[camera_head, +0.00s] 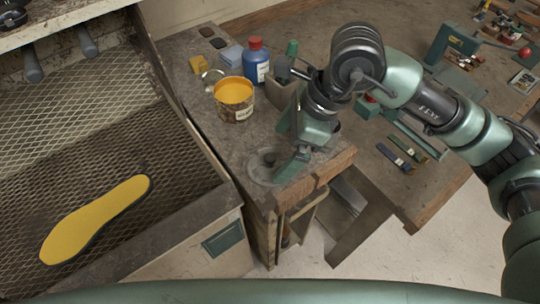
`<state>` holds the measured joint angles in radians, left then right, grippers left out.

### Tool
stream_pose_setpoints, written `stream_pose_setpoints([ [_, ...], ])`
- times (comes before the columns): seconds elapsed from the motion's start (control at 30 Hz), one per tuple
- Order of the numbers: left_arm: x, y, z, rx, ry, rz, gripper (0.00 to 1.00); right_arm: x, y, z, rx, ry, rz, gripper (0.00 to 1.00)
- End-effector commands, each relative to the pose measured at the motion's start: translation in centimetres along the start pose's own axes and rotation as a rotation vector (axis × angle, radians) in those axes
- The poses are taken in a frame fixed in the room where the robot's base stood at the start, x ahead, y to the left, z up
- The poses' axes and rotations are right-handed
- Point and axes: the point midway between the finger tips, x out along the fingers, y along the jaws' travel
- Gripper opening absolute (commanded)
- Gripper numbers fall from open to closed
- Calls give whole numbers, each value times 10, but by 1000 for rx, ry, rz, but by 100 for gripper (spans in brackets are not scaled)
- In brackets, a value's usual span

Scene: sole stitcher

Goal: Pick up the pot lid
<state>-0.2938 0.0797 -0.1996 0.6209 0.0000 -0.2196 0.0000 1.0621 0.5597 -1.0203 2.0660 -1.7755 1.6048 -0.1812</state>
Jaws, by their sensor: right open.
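The pot lid (257,170) is a round, greyish disc with a dark knob. It lies flat near the front corner of the stone-topped bench. My right gripper (287,160) is open at the lid's right side, close to the knob, and covers part of the lid's right edge. I cannot tell whether the fingers touch the lid. An open pot of yellow glue (234,98) stands farther back on the same bench. My left gripper is not in view.
A blue bottle with a red cap (257,62) stands behind the pot. A yellow sole (95,218) lies on the mesh tray (60,150) at left. The wooden bench (330,40) behind holds tools. Bare stone top lies between pot and lid.

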Motion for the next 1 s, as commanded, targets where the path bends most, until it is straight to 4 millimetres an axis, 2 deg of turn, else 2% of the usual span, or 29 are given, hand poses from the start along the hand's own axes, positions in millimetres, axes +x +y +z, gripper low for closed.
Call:
stream_pose_setpoints([
  [0.03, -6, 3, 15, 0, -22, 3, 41, 4, 1, 2, 1, -1, 4, 100],
  [0.1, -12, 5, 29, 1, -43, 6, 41, 12, 1, 4, 1, -1, 5, 100],
  [0.17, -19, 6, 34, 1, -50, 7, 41, 21, 1, 6, 1, -1, 7, 100],
  [0.3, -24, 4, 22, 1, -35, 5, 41, 43, 0, 7, 2, -2, 5, 100],
  [0.5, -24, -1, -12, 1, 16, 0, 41, 54, 0, 6, -1, -4, 1, 100],
  [0.63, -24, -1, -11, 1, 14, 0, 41, 54, 0, 6, -1, -4, 1, 100],
  [0.67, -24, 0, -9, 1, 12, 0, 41, 54, 0, 6, -1, -4, 1, 97],
  [0.8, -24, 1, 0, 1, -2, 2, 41, 54, 0, 6, 0, -4, 1, 58],
  [0.83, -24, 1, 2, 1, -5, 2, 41, 54, 0, 6, -1, -4, 1, 56],
  [1.0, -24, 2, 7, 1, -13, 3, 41, 53, 0, 6, 0, -4, 1, 56],
])
